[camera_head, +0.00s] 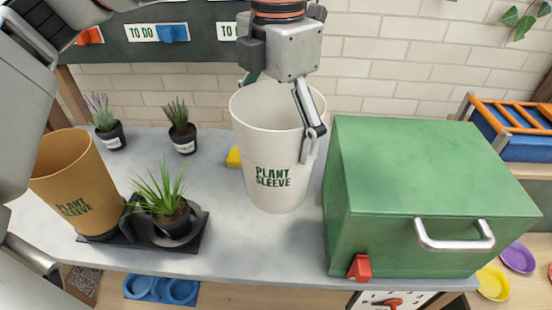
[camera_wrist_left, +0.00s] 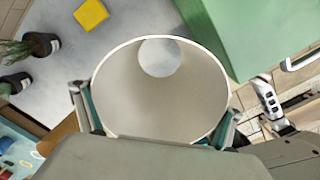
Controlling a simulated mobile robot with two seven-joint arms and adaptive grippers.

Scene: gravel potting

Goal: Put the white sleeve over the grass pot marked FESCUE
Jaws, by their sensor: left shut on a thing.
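My left gripper (camera_head: 285,125) is shut on the rim of the white sleeve (camera_head: 272,185), which is upright and printed PLANT SLEEVE. In the left wrist view the white sleeve (camera_wrist_left: 160,115) is between the two fingers, open end toward the camera, and looks empty. I cannot tell whether its base touches the table. A bushy grass pot (camera_head: 172,222) stands in a dark tray (camera_head: 190,240) to the sleeve's left; no readable name shows on it. Two small labelled pots stand behind: a purple-flowered one (camera_head: 110,137) and a spiky one (camera_head: 183,140). Their labels are too small to read.
A tan sleeve (camera_head: 75,180) stands at the left end of the tray, close to the grass pot. A green box (camera_head: 420,180) with a metal handle is just right of the white sleeve. A yellow block (camera_head: 234,157) lies behind it. The grey table between tray and sleeve is clear.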

